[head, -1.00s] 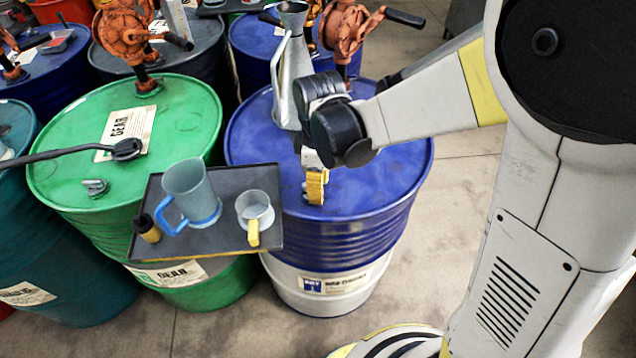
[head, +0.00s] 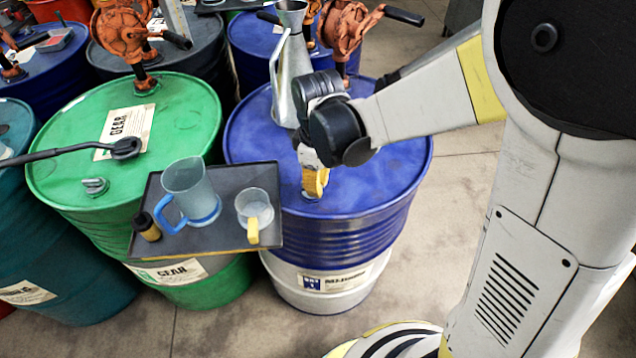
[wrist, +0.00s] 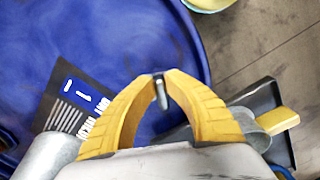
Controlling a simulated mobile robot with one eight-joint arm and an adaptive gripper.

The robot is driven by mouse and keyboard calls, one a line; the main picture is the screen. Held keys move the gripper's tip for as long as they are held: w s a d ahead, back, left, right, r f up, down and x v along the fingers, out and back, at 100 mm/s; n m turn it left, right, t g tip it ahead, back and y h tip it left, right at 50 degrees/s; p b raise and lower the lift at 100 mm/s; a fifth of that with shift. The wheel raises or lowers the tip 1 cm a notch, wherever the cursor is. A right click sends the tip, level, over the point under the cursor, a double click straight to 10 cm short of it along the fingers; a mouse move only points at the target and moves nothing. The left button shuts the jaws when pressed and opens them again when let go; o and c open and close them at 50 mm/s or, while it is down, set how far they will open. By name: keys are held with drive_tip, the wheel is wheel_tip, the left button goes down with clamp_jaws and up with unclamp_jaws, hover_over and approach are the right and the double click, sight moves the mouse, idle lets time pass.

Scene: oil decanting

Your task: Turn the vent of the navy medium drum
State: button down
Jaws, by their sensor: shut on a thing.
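The navy drum (head: 370,185) stands in the middle of the head view, with a blue lid and a white lower band. Its lid also fills much of the wrist view (wrist: 110,35). My gripper (head: 313,190) reaches down to the near part of this lid. In the wrist view its yellow fingers (wrist: 161,82) close on the vent (wrist: 161,95), a small grey upright tab between the fingertips. In the head view the fingers mostly hide the vent.
A dark tray (head: 222,236) with a clear blue-handled jug (head: 187,186), a yellow-handled cup (head: 255,212) and a small dark bottle (head: 146,226) sits close to the left. A metal can (head: 288,85) stands behind my gripper. A green drum (head: 180,125) is left, orange pumps (head: 345,30) behind.

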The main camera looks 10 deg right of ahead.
drive_tip(key=m, duration=0.4)
drive_tip(key=shift+s+a, duration=0.15)
drive_tip(key=shift+s, duration=0.1)
drive_tip(key=m, duration=0.4)
drive_tip(key=shift+s+a, duration=0.15)
drive_tip(key=shift+a, duration=0.1)
drive_tip(key=m, duration=0.4)
drive_tip(key=shift+a+p, duration=0.25)
drive_tip(key=shift+p, duration=0.05)
drive_tip(key=shift+a+m, duration=0.15)
drive_tip(key=shift+m, duration=0.9)
drive_tip(key=shift+a+m, duration=0.1)
drive_tip(key=shift+m, duration=0.95)
drive_tip(key=c, duration=1.4)
unclamp_jaws()
